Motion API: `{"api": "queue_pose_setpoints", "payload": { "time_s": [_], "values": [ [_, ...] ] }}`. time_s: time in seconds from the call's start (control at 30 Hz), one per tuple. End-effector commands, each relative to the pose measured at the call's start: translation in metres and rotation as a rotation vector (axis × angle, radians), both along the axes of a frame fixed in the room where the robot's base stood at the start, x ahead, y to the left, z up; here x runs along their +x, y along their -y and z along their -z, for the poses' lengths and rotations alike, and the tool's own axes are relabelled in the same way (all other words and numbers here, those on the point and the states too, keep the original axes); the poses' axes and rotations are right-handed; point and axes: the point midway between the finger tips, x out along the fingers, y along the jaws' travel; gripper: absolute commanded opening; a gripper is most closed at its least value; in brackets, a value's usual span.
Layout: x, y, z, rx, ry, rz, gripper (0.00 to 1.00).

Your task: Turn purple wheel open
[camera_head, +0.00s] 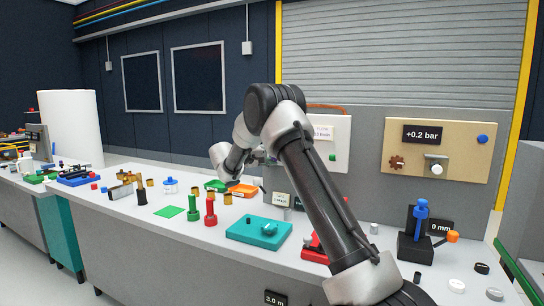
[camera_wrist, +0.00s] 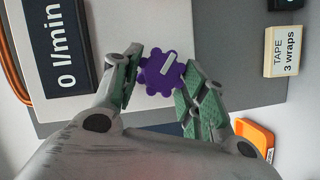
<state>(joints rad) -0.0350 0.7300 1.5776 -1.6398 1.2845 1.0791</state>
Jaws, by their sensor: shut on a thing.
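The purple wheel (camera_wrist: 160,75) is a small lobed knob with a pale bar mark on its face. It sits against a light panel (camera_wrist: 92,60) in the wrist view. My gripper (camera_wrist: 158,83) has one green-padded finger on each side of the wheel and is shut on it. A dark display on that panel (camera_wrist: 58,50) reads 0 l/min. In the head view my arm reaches to the white panel (camera_head: 340,150) at the back of the bench. My arm hides the wheel and the gripper's fingertips there.
An orange tray (camera_head: 242,190) and a green tray (camera_head: 216,185) lie near my wrist. A teal block (camera_head: 258,231), a red bottle (camera_head: 210,212) and a green bottle (camera_head: 193,207) stand on the bench. A wooden panel (camera_head: 463,165) reading +0.2 bar is at right.

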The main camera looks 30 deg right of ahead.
Motion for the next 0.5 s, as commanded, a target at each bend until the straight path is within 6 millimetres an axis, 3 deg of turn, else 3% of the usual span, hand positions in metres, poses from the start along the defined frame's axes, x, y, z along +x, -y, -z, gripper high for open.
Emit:
{"api": "queue_pose_setpoints", "payload": {
  "time_s": [0.5],
  "values": [
    [0.0009,-0.001,0.0059,-0.276,-0.355,-0.002,0.19]
  ]
}}
